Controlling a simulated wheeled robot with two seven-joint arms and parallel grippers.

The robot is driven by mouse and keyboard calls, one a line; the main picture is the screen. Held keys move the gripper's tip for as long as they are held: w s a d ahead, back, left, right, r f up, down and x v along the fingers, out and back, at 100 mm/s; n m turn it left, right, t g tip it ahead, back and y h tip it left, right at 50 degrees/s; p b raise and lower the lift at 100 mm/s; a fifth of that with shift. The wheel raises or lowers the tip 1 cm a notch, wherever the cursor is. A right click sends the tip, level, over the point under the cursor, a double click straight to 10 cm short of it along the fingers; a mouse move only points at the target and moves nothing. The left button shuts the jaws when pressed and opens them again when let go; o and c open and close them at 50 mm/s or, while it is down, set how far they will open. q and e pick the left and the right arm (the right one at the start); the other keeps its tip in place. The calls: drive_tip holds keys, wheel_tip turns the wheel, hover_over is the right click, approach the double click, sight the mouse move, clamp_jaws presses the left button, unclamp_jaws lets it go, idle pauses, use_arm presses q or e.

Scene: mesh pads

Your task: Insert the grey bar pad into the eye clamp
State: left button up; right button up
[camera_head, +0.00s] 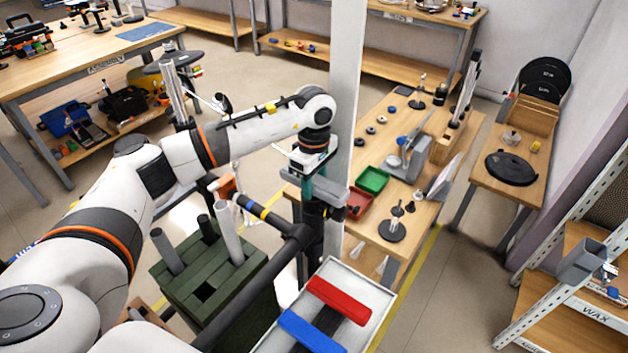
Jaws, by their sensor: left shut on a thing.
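My left arm comes in from the left, and its gripper (313,207) points down in front of the pale column, above a white tray. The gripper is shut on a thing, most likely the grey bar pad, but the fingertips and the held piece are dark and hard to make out. A red bar pad (339,300) and a blue bar pad (311,332) lie in the white tray (375,318), across a dark strip. I cannot pick out the eye clamp with certainty. My right gripper is not in view.
A dark green crate (186,301) with several upright grey tubes stands left of the tray. The pale column (347,60) rises behind my gripper. A wooden bench (423,217) with a green bin (371,180), a red bin (358,204) and stands is beyond. A metal shelf is at right.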

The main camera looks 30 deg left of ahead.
use_arm(q)
drive_tip(key=o, duration=1.3)
drive_tip(key=shift+r, duration=0.45)
wheel_tip(320, 180, up, 11)
drive_tip(key=b, duration=0.3)
drive_tip(key=shift+r, duration=0.1)
